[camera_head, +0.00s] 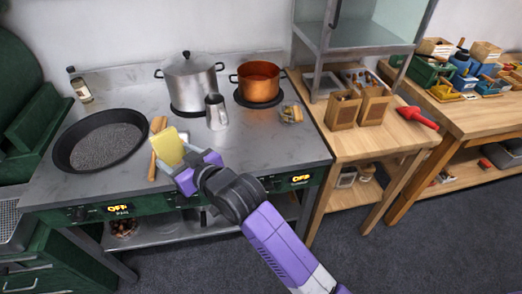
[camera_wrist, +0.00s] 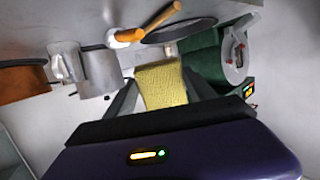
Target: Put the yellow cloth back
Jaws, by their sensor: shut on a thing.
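The yellow cloth (camera_head: 168,147) is in my gripper (camera_head: 184,158), which is shut on it above the front of the stove top, right of the black pan. In the wrist view the cloth (camera_wrist: 162,86) lies between the two dark fingers of my gripper (camera_wrist: 163,96). The cloth's lower part is hidden by the gripper in the head view. I cannot tell whether the cloth touches the stove top.
A wide black pan (camera_head: 100,140) is at left on the stove top (camera_head: 255,150). Wooden handles (camera_head: 158,124) lie beside the cloth. A metal jug (camera_head: 216,112), a steel pot (camera_head: 190,80) and a copper pot (camera_head: 258,80) stand behind. The front right of the stove top is clear.

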